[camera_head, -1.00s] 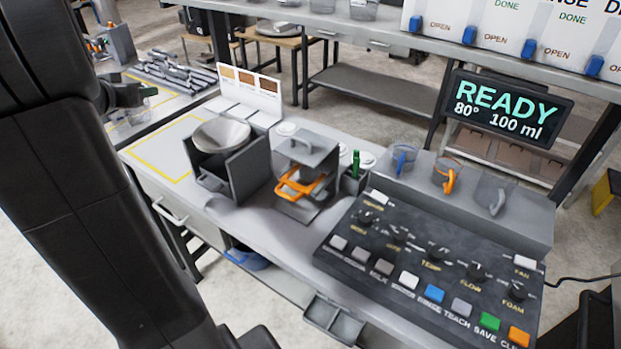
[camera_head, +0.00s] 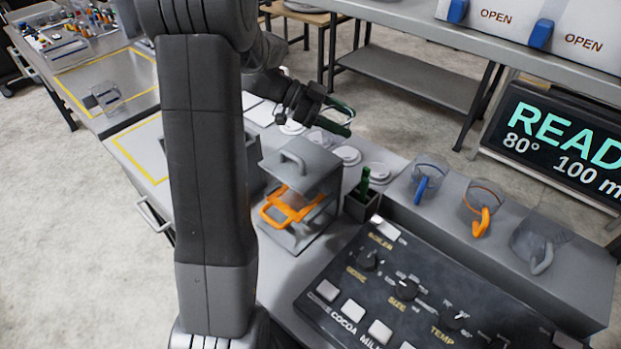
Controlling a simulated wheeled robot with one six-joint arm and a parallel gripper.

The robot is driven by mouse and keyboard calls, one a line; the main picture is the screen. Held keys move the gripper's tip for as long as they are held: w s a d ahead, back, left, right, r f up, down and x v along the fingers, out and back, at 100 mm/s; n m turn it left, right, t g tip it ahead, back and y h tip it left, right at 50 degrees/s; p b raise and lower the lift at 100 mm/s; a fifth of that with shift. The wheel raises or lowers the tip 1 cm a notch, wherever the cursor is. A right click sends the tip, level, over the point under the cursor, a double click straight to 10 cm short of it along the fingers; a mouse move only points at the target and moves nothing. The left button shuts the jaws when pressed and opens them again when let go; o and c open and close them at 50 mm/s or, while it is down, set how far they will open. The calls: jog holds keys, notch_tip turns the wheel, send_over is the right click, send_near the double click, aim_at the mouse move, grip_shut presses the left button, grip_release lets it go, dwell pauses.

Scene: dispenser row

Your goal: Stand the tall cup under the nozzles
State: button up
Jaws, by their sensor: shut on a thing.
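My gripper (camera_head: 345,119), with green fingertips, is over the back of the worktop, behind and above the grey unit with the orange handle (camera_head: 292,205). It is shut on a clear cup (camera_head: 319,138), which is faint and partly hidden, so its height and tilt are hard to tell. I cannot make out any nozzles in this view.
White round discs (camera_head: 346,156) lie on the worktop below my gripper. A dark holder (camera_head: 362,205) with a green item stands beside the grey unit. The button panel (camera_head: 400,290) fills the front right. Another clear cup (camera_head: 104,97) is on the left table.

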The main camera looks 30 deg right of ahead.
jog(key=shift+m+g+y, duration=0.4)
jog(key=shift+m+y, duration=0.1)
jog(key=shift+s+f+p, duration=0.2)
jog(key=shift+f, duration=2.7)
jog(key=shift+s+f+p, duration=0.15)
jog(key=shift+s+f, duration=0.05)
jog(key=shift+f, duration=2.65)
jog(key=o, duration=1)
jog(key=shift+d+f, duration=0.1)
jog(key=shift+o, duration=0.4)
jog(key=b+v, duration=0.1)
jog(key=v, duration=1)
jog(key=shift+w+b, duration=0.2)
jog(key=shift+b, duration=0.1)
jog(key=shift+o, duration=0.4)
jog(key=shift+w+a, duration=0.15)
jog(key=shift+a, duration=0.1)
jog(key=shift+w+a+r, duration=0.1)
jog(key=shift+w+r, duration=0.05)
jog(key=shift+r, duration=0.1)
